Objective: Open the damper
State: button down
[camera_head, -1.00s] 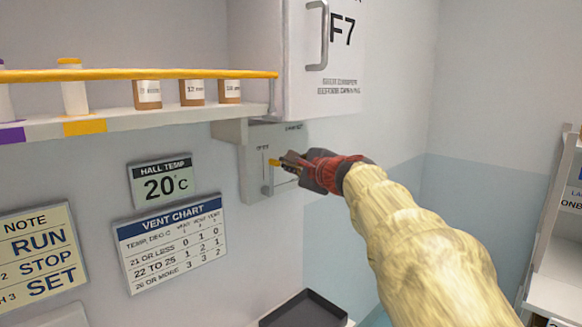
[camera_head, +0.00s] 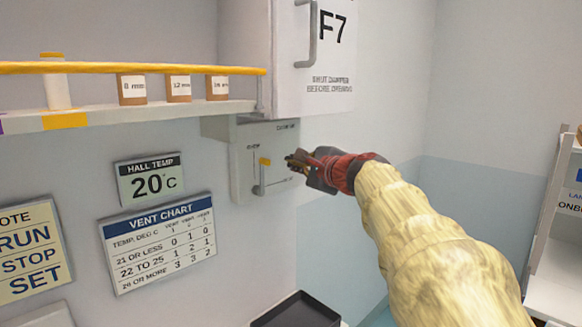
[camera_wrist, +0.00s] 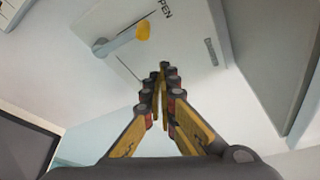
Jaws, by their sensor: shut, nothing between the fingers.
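The damper is a grey wall box (camera_head: 240,185) under the F7 cabinet. Its lever (camera_head: 259,180) has a yellow knob (camera_head: 265,161) and points up, close to the line under the OPEN label. In the wrist view the lever (camera_wrist: 122,40) and yellow knob (camera_wrist: 143,31) lie near the OPEN label (camera_wrist: 162,10). A second line runs away from the pivot to the right in the head view. My gripper (camera_head: 291,161) is shut and empty, right of the knob and apart from it. In the wrist view my fingertips (camera_wrist: 160,75) are together, clear of the lever.
The F7 cabinet (camera_head: 335,80) hangs just above, with a handle and a sign about shutting the damper before opening. A vent chart (camera_head: 158,240) and a 20°C display (camera_head: 150,184) are on the wall. A dark tray (camera_head: 300,310) lies below.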

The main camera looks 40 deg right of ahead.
jog(key=s+b, duration=0.1)
jog(key=s, duration=0.5)
jog(key=shift+a+f, duration=0.15)
jog(key=shift+a, duration=0.3)
jog(key=s+a+f+n+g+y, duration=0.1)
jog(key=s+a+f+n+g, duration=0.2)
jog(key=f, duration=0.5)
jog(key=s+a+f+n+g+y+p, duration=0.1)
jog(key=s+a+f+n+g, duration=0.1)
jog(key=a+f+n, duration=0.4)
jog(key=s+a+f+n+g+y, duration=0.1)
jog(key=s+a+f+n+g, duration=0.2)
jog(key=f, duration=0.6)
jog(key=s+a+f+n+g+p, duration=0.2)
jog(key=s+a+f+n+g, duration=0.1)
jog(key=s+a+f+n, duration=0.6)
jog(key=s+a+r+n+p, duration=0.1)
jog(key=a+n, duration=0.3)
jog(key=a, duration=0.4)
jog(key=shift+s+r+n+t+p, duration=0.3)
jog(key=shift+s+r+n+t, duration=0.15)
jog(key=shift+s, duration=0.4)
